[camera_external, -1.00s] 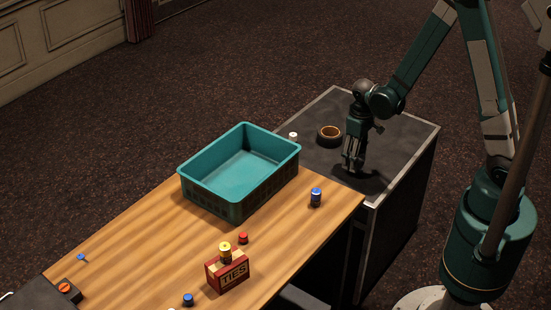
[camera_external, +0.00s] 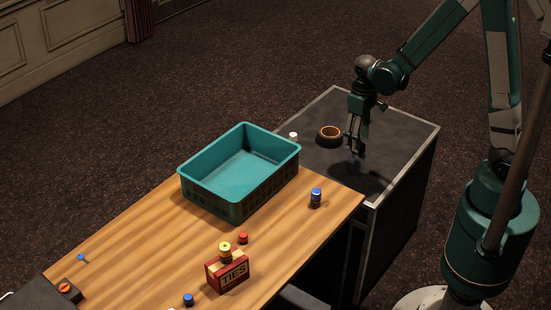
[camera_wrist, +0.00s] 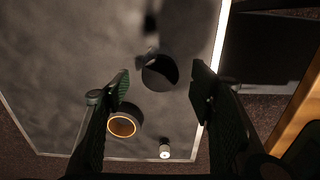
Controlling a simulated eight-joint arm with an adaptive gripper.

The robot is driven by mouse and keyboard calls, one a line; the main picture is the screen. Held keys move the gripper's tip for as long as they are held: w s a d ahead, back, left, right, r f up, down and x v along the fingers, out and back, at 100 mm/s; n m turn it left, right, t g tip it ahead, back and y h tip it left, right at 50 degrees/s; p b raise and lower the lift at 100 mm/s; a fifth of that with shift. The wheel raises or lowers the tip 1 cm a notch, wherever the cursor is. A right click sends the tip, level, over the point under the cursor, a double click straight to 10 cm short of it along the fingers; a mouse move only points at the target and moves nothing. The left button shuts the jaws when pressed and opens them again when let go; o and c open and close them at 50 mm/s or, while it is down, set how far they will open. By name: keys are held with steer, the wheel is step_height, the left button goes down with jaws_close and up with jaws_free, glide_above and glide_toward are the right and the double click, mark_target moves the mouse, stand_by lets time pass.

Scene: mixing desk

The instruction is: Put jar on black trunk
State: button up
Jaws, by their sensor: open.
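The black trunk (camera_external: 405,135) stands at the right end of the wooden table, with a flat dark top and pale edges. It fills much of the wrist view (camera_wrist: 50,60). My gripper (camera_external: 355,150) is open above the trunk top, right of a tape roll. In the wrist view, a dark round shape (camera_wrist: 160,73) shows between the spread fingertips (camera_wrist: 160,78); I cannot tell whether it is the jar or a shadow. A small blue-topped cylinder (camera_external: 316,198), somewhat like a jar, stands upright on the table near the trunk.
The brown tape roll (camera_external: 329,135) and a small white item (camera_external: 293,136) are on the trunk's left side. A teal crate (camera_external: 186,181) stands on the table (camera_external: 130,240). A red TIES box (camera_external: 228,274) and several small items are nearer. The trunk's right side is clear.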

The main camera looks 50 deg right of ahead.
steer(key=shift+r, duration=1.4)
steer(key=shift+r, duration=0.1)
steer(key=shift+s+a+r, duration=0.1)
steer(key=shift+s+r, duration=0.05)
steer(key=shift+r, duration=0.4)
steer(key=s+a+r+t, duration=0.2)
steer(key=s+r, duration=0.5)
steer(key=r, duration=0.4)
steer(key=s+a+r+t, duration=0.2)
steer(key=s+r+t, duration=0.3)
steer(key=s+r, duration=0.3)
steer(key=shift+a+r, duration=0.15)
steer(key=shift+r, duration=1.3)
